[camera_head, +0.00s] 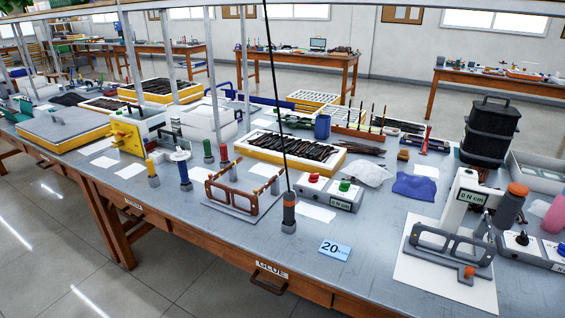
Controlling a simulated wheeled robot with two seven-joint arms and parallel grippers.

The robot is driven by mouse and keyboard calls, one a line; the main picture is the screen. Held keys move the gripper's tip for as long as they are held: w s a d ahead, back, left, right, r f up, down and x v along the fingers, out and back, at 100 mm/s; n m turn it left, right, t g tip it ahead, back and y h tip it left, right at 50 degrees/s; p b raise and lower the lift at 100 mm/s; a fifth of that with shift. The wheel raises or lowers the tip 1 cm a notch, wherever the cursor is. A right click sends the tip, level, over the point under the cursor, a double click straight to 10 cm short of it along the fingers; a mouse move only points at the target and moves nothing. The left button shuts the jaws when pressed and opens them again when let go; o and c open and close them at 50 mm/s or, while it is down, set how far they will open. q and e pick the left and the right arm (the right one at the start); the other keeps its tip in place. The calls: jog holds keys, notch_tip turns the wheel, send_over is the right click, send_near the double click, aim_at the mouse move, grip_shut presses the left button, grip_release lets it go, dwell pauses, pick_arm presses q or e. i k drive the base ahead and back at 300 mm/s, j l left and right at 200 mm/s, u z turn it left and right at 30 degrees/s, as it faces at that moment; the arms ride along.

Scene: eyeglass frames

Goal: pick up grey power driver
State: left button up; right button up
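A dark grey power driver with an orange band (289,208) stands upright in a small grey holder near the front edge of the table. A black cord runs from its top up out of the picture. A blue card reading 20 (335,251) lies to its right. A second dark grey tool with an orange top (511,205) leans at the far right, beside a white device with a display (468,197). Neither of my grippers shows in the head view.
A brown eyeglass frame (229,197) stands left of the driver, and a grey frame (450,246) sits on a white sheet at right. A box with red and green knobs (334,195) is behind. The table (375,285) is bare in front of the card.

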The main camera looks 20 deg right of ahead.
aim_at(288, 199)
jog(key=i+l+z, duration=0.1)
jog(key=i, duration=0.75)
